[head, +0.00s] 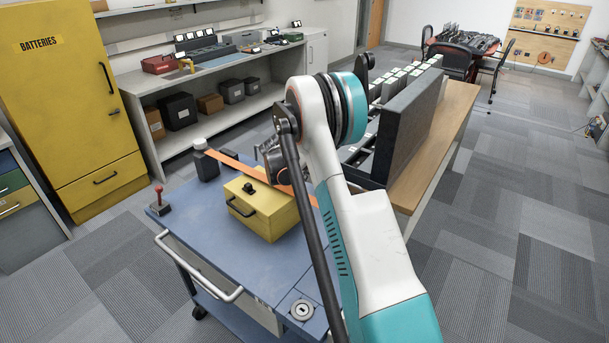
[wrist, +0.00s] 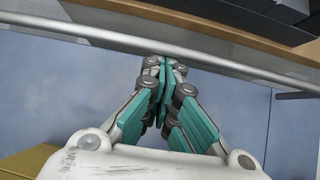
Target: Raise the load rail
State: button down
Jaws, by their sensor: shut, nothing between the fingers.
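I cannot tell for sure which of the two is the load rail. My arm hides most of the gripper in the head view.
A yellow box (head: 266,212) with a black handle sits on the cart, near a red-knobbed lever (head: 159,198). A wooden table (head: 445,125) with a dark grey panel (head: 409,125) stands beyond. A shelf bench and yellow cabinet (head: 65,110) are at the left. The floor at right is clear.

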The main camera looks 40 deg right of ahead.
notch_tip(320, 180, up, 9)
jog(key=p, duration=0.3)
jog(key=shift+f, duration=0.15)
jog(key=p+v, duration=0.3)
jog(key=v, duration=0.7)
jog(key=shift+p, duration=0.35)
jog(key=shift+a, duration=0.15)
